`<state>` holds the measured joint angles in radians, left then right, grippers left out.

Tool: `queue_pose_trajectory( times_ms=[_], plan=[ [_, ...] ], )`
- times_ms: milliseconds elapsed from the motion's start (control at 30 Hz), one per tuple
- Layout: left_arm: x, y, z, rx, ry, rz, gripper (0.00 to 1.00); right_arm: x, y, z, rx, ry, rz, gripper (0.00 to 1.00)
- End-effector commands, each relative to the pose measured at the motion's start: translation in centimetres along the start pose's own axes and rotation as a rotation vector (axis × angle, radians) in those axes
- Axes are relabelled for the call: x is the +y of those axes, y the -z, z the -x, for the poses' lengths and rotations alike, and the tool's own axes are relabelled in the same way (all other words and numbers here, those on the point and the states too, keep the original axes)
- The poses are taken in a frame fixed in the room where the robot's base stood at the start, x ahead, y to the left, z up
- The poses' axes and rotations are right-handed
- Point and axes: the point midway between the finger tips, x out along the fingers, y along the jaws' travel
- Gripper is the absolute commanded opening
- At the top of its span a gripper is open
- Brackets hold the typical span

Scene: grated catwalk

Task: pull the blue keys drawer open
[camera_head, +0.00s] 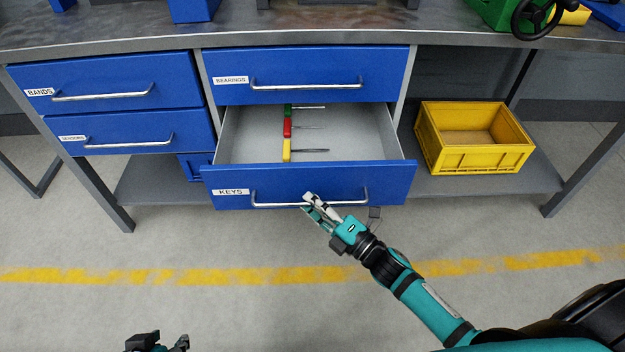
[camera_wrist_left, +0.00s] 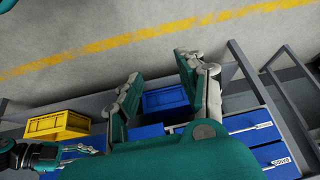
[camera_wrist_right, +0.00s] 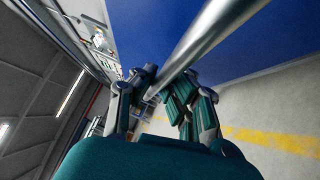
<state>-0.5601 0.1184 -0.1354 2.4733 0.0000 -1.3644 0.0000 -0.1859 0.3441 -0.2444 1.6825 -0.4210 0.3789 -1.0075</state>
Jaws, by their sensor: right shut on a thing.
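The blue keys drawer (camera_head: 390,183), labelled KEYS, stands well out from the workbench, its grey inside showing. In it lie three screwdrivers with green (camera_head: 288,108), red (camera_head: 287,127) and yellow (camera_head: 287,150) handles. My right gripper (camera_head: 308,203) is shut on the drawer's silver bar handle (camera_head: 350,203), near its middle. The right wrist view shows the handle (camera_wrist_right: 215,32) running between the fingers, with the blue front (camera_wrist_right: 280,40) behind it. My left gripper (camera_head: 168,343) is at the bottom edge, away from the drawer; its fingers are apart and empty in the left wrist view (camera_wrist_left: 158,68).
The closed bearings drawer (camera_head: 380,65) is directly above. Closed bands (camera_head: 180,75) and lower left (camera_head: 190,128) drawers are beside it. A yellow crate (camera_head: 425,135) sits on the lower shelf at right. The floor in front is clear, with a yellow line (camera_head: 230,275).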

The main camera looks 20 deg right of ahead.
Motion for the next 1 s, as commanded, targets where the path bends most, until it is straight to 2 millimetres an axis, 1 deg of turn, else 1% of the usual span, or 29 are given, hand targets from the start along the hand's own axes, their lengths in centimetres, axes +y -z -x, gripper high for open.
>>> queue_pose_trajectory(
  times_ms=[33, 100, 167, 300, 500, 700, 967, 1000],
  plan=[
    [-0.2, -1.4, 0.8, -0.076, 0.005, 0.003, 0.40, 0.8, 0.8, 0.8, -0.001, -0.007, -0.008, 0.00],
    [-0.5, -3.5, 1.4, -0.175, 0.009, 0.006, 0.40, 1.1, 1.8, 1.8, -0.002, -0.007, -0.007, 0.00],
    [-0.6, -4.9, 2.0, -0.243, 0.012, 0.008, 0.40, 1.3, 2.6, 2.6, -0.002, -0.008, -0.006, 0.00],
    [-0.6, -4.4, 2.3, -0.232, 0.011, 0.008, 0.40, 1.7, 4.1, 4.1, -0.002, -0.009, -0.005, 0.00],
    [-0.6, -4.2, 2.6, -0.230, 0.011, 0.008, 0.40, 2.0, 5.3, 5.3, -0.002, -0.010, -0.003, 0.00],
    [-0.6, -4.2, 2.6, -0.230, 0.011, 0.008, 0.40, 2.1, 5.6, 5.6, -0.001, -0.013, -0.002, 0.00],
    [-0.6, -4.2, 2.6, -0.229, 0.011, 0.007, 0.40, 2.1, 5.6, 5.6, -0.001, -0.014, -0.002, 0.00],
    [-0.6, -4.2, 2.6, -0.229, 0.011, 0.007, 0.40, 2.1, 5.6, 5.6, -0.001, -0.014, -0.002, 0.10]
  ],
)
